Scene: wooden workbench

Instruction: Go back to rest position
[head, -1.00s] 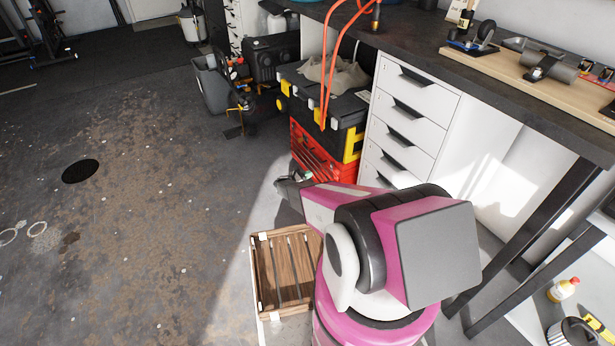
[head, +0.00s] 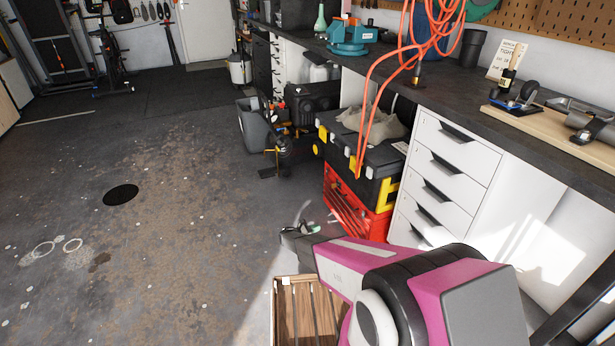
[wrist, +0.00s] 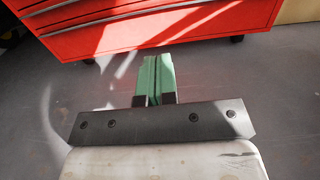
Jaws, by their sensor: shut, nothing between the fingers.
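My gripper (head: 304,214) is at the end of my pink and white arm, low over the grey floor in the head view. It is in front of the red tool chest (head: 352,204). In the wrist view its green fingers (wrist: 154,80) are together with nothing between them. They point towards the lower edge of the red chest (wrist: 160,28), with bare floor visible between.
A wooden crate (head: 280,312) stands on the floor below my arm. White drawers (head: 440,178) support the dark workbench (head: 460,108) on the right. Orange hose (head: 366,110) hangs over its edge. A grey bin (head: 258,128) stands further back. The floor on the left is open.

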